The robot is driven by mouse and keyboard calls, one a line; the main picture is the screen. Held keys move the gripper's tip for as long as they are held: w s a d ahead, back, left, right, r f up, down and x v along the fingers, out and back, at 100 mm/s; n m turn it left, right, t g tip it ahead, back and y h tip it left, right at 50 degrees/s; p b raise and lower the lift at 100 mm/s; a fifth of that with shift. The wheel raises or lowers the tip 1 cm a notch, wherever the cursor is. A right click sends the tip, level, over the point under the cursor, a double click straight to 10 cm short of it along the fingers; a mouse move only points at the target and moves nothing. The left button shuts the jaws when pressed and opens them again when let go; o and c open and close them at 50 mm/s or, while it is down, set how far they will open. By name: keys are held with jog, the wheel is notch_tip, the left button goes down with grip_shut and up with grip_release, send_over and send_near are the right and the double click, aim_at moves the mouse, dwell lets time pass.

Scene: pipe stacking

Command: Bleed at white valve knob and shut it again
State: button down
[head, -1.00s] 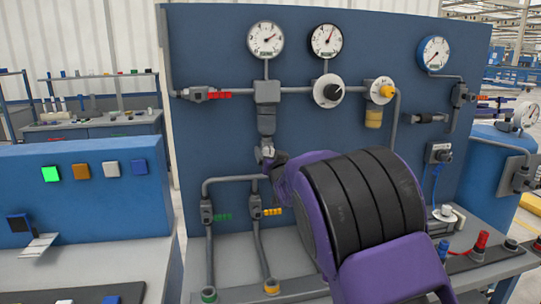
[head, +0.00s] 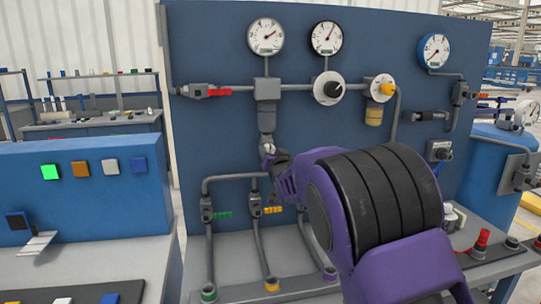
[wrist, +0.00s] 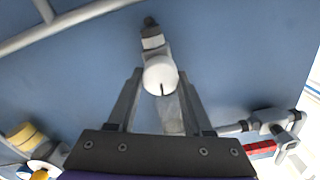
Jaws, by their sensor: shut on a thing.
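The white valve knob (wrist: 160,75) is round with a dark pointer line and sits under the grey filter bowl on the blue panel. In the head view the knob (head: 267,149) is small and partly covered by my fingers. My gripper (head: 273,157) reaches it from the lower right. In the wrist view my gripper's fingers (wrist: 161,80) stand on both sides of the knob, shut on it. The pointer line points toward the gripper's palm in that view. The exact contact is hard to see.
Gauges (head: 265,36) and a black knob (head: 337,90) are above on the panel. A red lever (head: 219,92) is at the upper left. My purple arm covers the lower right.

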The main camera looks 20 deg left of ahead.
jog(key=m, duration=0.4)
jog(key=m+b, duration=0.1)
jog(key=m, duration=0.3)
jog(key=shift+d+f+m+b, duration=0.15)
jog(key=shift+m+b, duration=0.15)
jog(key=shift+m, duration=4.1)
jog(key=shift+c, duration=1.5)
grip_release()
jog(key=shift+f, duration=0.1)
